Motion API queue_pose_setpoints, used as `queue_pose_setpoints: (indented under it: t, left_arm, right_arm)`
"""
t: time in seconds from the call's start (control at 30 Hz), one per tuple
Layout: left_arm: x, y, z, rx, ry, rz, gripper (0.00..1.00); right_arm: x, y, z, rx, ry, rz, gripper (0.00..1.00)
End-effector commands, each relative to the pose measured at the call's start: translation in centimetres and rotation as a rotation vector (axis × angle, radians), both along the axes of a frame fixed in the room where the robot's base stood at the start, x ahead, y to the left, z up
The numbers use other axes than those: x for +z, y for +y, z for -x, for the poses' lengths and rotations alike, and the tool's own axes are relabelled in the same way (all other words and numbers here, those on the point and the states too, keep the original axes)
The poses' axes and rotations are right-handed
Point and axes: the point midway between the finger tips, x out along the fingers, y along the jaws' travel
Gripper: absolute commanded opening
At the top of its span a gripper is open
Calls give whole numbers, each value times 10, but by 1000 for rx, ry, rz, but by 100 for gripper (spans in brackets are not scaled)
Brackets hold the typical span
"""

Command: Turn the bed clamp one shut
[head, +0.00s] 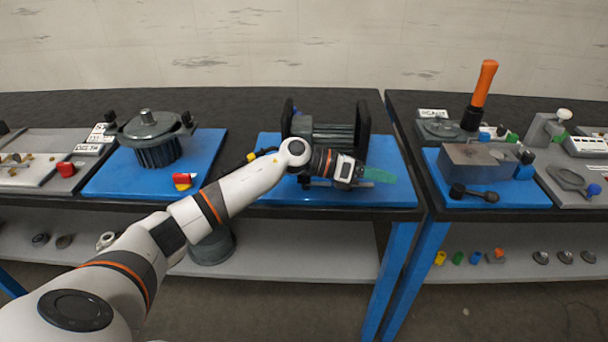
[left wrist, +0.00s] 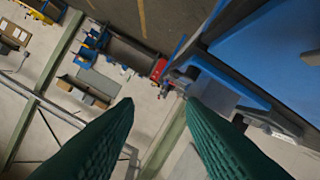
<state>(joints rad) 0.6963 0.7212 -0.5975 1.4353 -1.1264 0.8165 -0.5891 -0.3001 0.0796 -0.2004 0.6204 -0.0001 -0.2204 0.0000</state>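My left gripper (head: 380,175) reaches over the front part of the middle blue mat (head: 398,190), its green fingers pointing right. In the left wrist view its two green fingers (left wrist: 160,104) stand apart with nothing between them. A dark ribbed machine (head: 325,133) between two black end plates stands on the mat just behind the gripper. A small yellow and black part (head: 258,154) shows at the mat's left, partly behind my arm. I cannot tell which part is bed clamp one; my arm and gripper hide some of the machine's front. My right gripper is not in view.
A grey round housing (head: 152,135) stands on the left blue mat, with a red and yellow piece (head: 182,181) near its front edge. On the right table are a grey block (head: 478,162) and an orange-handled tool (head: 482,88). A gap separates the two tables.

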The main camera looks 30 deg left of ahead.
Motion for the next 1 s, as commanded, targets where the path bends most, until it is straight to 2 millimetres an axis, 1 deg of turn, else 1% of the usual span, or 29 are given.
queue_pose_setpoints:
  t: [0.03, 0.07, 0.1, 0.17, 0.2, 0.3, 0.4, 0.43, 0.5, 0.53, 0.67, 0.77, 1.0]
  left_arm:
    - [6, 25, -3, -58, -46, -166, 36]
    - [8, 40, -2, -95, -62, -265, 36]
    - [10, 63, -1, -140, -72, -393, 36]
    - [15, 100, 4, -193, -66, -568, 36]
    - [20, 125, 8, -221, -51, -668, 36]
    - [33, 180, 22, -269, 6, -861, 36]
    - [45, 217, 35, -295, 63, -972, 36]
    - [47, 225, 38, -300, 77, -991, 36]
    - [50, 235, 43, -307, 99, -1019, 36]
    - [49, 237, 44, -311, 105, -1026, 36]
    - [39, 234, 43, -316, 110, -1031, 36]
    - [23, 228, 40, -316, 110, -1029, 36]
    - [-22, 211, 29, -316, 108, -1027, 36]
  right_arm:
    - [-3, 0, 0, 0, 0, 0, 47]
    - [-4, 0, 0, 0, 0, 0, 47]
    - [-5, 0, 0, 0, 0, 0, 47]
    - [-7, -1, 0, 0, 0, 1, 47]
    - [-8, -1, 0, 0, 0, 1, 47]
    - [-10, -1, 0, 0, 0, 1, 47]
    - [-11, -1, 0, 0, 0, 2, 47]
    - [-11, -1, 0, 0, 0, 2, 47]
    - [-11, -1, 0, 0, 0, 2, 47]
    - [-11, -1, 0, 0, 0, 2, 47]
    - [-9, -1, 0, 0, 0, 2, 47]
    - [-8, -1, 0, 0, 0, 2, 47]
    - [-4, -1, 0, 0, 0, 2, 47]
